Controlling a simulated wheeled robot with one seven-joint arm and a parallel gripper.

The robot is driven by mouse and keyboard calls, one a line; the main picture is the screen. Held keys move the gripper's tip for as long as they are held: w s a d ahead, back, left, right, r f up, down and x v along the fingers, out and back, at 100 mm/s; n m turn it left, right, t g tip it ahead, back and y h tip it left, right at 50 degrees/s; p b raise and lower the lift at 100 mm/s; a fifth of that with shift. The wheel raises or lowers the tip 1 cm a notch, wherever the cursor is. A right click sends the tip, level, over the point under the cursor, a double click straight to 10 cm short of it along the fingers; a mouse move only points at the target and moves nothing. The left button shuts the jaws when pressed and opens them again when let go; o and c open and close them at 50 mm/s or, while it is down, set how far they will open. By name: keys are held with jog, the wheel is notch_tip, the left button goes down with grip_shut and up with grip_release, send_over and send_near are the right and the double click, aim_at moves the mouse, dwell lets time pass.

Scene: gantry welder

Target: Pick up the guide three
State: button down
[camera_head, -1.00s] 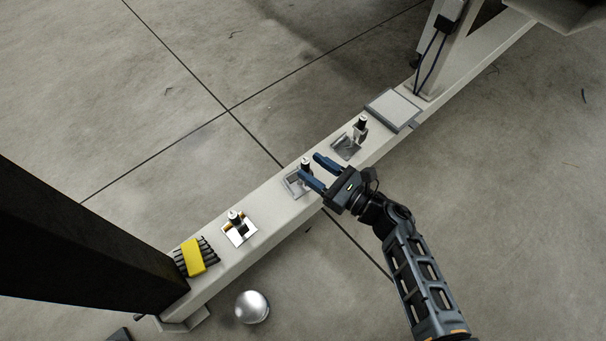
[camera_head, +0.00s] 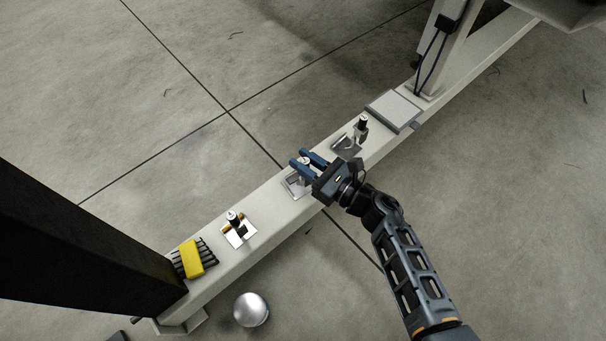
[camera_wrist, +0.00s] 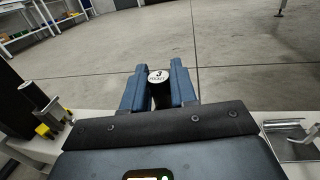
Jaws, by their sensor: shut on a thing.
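Guide three is a dark cylinder with a white top (camera_wrist: 158,76) that reads "3" in the wrist view. It stands upright between the two blue fingers of my gripper (camera_wrist: 161,88), which are shut on it. In the head view my gripper (camera_head: 303,160) is over the middle holder plate (camera_head: 296,186) on the pale beam, and the guide's light top (camera_head: 305,161) shows between the fingers. The guide's lower part is hidden by the fingers and gripper body, so I cannot tell whether it still touches its holder.
On the pale beam (camera_head: 272,208), another guide (camera_head: 234,220) stands to the left and one (camera_head: 359,129) to the right. A yellow block on a dark ribbed piece (camera_head: 193,259) lies at the left end. A flat grey pad (camera_head: 393,110) is further right.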

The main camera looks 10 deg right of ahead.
dwell(0.3)
jog(key=shift+r+p, duration=0.4)
jog(key=shift+r, duration=0.2)
jog(key=r, duration=0.1)
jog(key=r+p, duration=0.2)
jog(key=r, duration=0.1)
jog(key=shift+w+d, duration=0.35)
jog(key=shift+w, duration=0.05)
jog(key=w+d+r+p, duration=0.4)
jog(key=w+d+r, duration=0.3)
jog(key=w+r, duration=0.1)
